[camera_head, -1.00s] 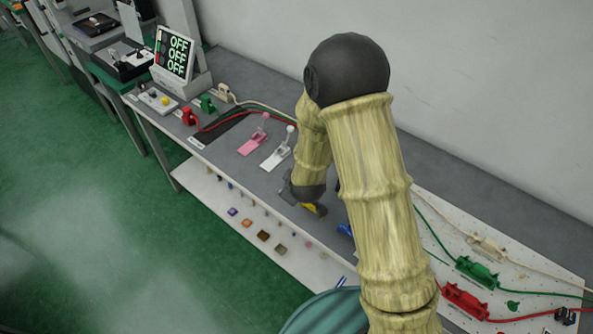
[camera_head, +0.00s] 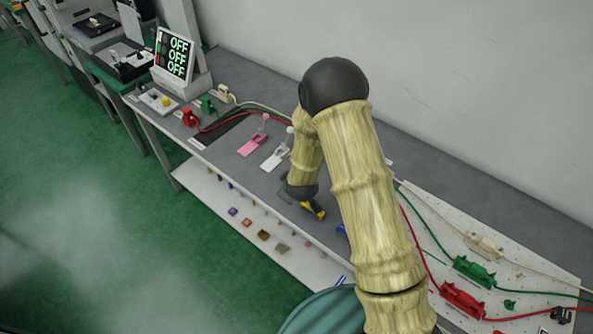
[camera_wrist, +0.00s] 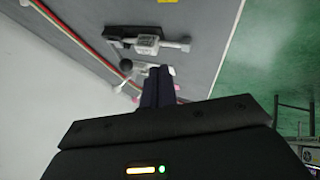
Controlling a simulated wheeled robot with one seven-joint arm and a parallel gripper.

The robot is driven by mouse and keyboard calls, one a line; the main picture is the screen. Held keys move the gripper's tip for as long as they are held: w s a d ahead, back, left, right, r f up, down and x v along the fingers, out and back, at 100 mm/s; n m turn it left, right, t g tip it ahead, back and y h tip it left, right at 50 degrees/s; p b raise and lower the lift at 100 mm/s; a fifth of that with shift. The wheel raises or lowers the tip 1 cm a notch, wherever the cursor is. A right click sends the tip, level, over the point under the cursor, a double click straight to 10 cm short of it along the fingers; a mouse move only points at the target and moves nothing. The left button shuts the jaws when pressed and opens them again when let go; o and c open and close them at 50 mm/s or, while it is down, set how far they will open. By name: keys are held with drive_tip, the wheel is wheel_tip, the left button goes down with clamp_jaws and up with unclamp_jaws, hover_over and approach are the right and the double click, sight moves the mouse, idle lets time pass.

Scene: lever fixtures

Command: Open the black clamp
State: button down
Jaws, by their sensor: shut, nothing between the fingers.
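In the wrist view a clamp with a black part (camera_wrist: 119,32) and a grey-white body (camera_wrist: 148,43) lies on the grey bench, and a black ball knob (camera_wrist: 127,66) shows below it. I take these to be the black clamp; its lever's exact position is unclear. My gripper (camera_wrist: 158,72) is shut and empty, its dark fingertips just below the clamp body in the picture; whether they touch anything cannot be told. In the head view my arm hides the black clamp and my fingertips.
A pink clamp (camera_head: 252,146) and a white clamp (camera_head: 274,158) stand on the bench with handles up. A yellow piece (camera_head: 313,210) lies near the front edge. Red and green cables run along the wall side. Red (camera_head: 461,300) and green (camera_head: 474,272) fixtures are at right.

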drive_tip(key=x, duration=0.3)
drive_tip(key=shift+w+f+p, duration=0.2)
drive_tip(key=shift+f+p, duration=0.1)
drive_tip(key=shift+p, duration=0.1)
drive_tip(key=w+p, duration=0.1)
drive_tip(key=w+d+r, duration=0.1)
drive_tip(key=w, duration=0.1)
drive_tip(key=shift+d+p, duration=0.25)
drive_tip(key=shift+p, duration=0.1)
drive_tip(key=shift+w+f, duration=0.1)
drive_tip(key=shift+w, duration=0.15)
drive_tip(key=shift+w, duration=0.1)
drive_tip(key=shift+d+r, duration=0.3)
drive_tip(key=shift+d, duration=0.05)
drive_tip(key=shift+a+g, duration=0.1)
drive_tip(key=shift+g, duration=0.2)
